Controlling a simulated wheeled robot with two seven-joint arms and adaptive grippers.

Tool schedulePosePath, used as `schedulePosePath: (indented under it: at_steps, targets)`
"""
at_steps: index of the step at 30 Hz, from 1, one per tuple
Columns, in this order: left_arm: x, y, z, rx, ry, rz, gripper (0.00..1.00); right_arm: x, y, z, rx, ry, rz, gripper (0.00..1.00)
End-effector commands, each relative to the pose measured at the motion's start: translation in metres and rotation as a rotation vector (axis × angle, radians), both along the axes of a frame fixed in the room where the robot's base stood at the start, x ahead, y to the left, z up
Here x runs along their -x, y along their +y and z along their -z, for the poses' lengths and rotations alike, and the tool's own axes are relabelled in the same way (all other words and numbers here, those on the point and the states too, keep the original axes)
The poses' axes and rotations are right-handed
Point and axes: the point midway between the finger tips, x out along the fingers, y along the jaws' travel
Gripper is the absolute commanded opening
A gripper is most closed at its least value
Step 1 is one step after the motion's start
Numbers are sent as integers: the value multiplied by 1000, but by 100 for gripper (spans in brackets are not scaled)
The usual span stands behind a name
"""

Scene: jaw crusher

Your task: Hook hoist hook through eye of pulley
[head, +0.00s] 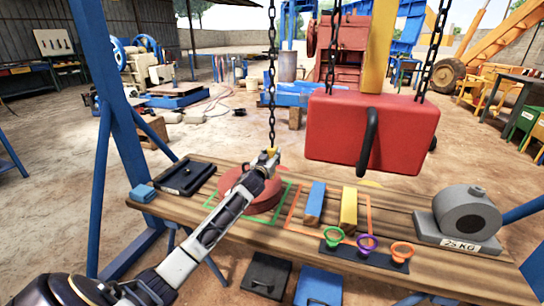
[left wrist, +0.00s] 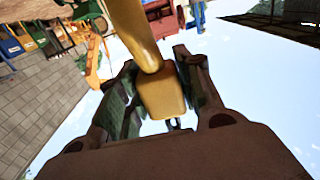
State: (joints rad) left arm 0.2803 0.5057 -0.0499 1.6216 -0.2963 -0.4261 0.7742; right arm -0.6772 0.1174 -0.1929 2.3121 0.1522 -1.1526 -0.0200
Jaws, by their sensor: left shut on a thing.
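The yellow hoist hook (head: 272,151) hangs at the lower end of a dark chain (head: 271,85). My left gripper (head: 267,160) is shut on the hook, above the table. In the left wrist view the yellow hook (left wrist: 160,92) fills the space between the two fingers of my left gripper (left wrist: 160,100). My right gripper is not in view.
A large red block (head: 372,130) hangs on chains at right. On the table (head: 440,272) are a black tray (head: 186,177), blue and yellow blocks, coloured rings (head: 367,244) and a grey 25 KG weight (head: 467,215). A blue post (head: 97,110) stands left.

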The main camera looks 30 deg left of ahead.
Motion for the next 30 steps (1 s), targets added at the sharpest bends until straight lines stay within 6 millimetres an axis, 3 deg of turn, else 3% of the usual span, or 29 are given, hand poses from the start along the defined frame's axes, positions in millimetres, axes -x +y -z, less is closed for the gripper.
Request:
schedulePosePath:
  at_steps: [13,30]
  targets:
    - [2,-1,0,0,1,0,0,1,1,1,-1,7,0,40]
    - [22,-6,-5,0,-2,1,0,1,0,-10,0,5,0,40]
